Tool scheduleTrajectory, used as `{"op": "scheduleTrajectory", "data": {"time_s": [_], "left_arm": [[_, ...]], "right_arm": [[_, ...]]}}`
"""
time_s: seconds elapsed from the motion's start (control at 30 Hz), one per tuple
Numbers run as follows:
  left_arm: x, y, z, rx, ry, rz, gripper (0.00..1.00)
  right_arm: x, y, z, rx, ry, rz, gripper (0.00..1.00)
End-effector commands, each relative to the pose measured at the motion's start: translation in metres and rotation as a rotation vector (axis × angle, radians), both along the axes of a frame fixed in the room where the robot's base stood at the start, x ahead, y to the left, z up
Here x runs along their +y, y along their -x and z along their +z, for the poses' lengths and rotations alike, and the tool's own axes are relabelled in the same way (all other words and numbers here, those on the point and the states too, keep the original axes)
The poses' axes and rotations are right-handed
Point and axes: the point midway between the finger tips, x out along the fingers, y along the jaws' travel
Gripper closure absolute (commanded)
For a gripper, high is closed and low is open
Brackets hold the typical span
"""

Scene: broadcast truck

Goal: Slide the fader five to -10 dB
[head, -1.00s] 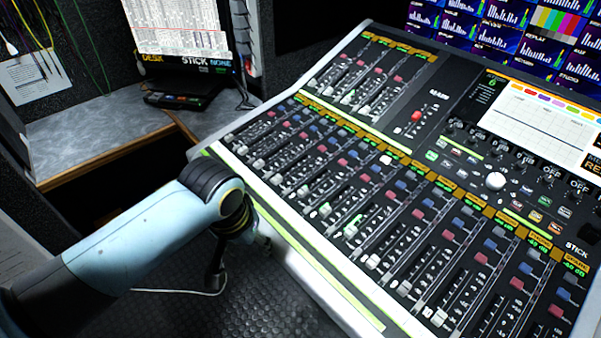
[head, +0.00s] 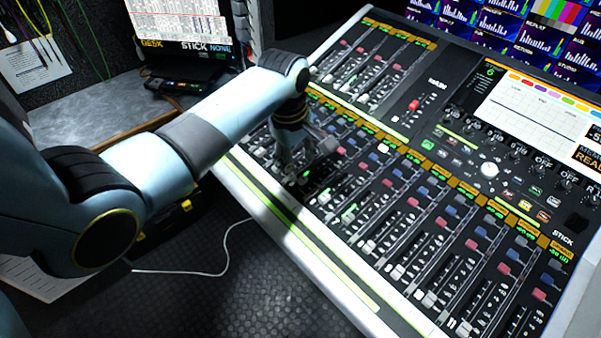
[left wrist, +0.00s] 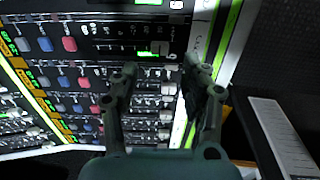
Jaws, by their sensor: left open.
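The mixing console (head: 262,205) fills the right of the head view, with a long row of fader strips along its front. My left gripper (head: 297,178) is over the front left part of this row, low above the fader slots. It hides some of the strips there, and I cannot read which one is fader five. In the left wrist view my left gripper (left wrist: 161,68) is open, its two fingers apart. A pale fader cap (left wrist: 170,66) shows between the fingertips; I cannot tell whether they touch it. My right gripper is in neither view.
A shorter fader bank (head: 375,65) lies behind the front row. A desk (head: 90,115) with a laptop-like display stands at the left. A white cable (head: 200,272) lies on the floor.

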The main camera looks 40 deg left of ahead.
Motion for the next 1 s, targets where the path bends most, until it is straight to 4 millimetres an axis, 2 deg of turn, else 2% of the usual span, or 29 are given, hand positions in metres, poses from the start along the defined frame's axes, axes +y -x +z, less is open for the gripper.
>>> {"op": "scheduleTrajectory", "data": {"time_s": [0.1, 0.3, 0.67, 1.0], "left_arm": [[-0.001, -0.003, -0.024, 0.002, 0.001, 0.001, 0.54], [-0.001, -0.006, -0.047, 0.001, 0.000, -0.001, 0.54], [-0.002, -0.007, -0.051, -0.001, -0.001, -0.002, 0.55], [-0.002, -0.007, -0.051, -0.001, -0.001, -0.002, 1.00]], "right_arm": [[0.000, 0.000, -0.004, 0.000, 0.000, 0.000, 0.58], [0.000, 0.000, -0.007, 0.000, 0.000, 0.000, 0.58], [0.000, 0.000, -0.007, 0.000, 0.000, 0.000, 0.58], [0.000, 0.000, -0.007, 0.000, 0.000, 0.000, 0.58]]}}
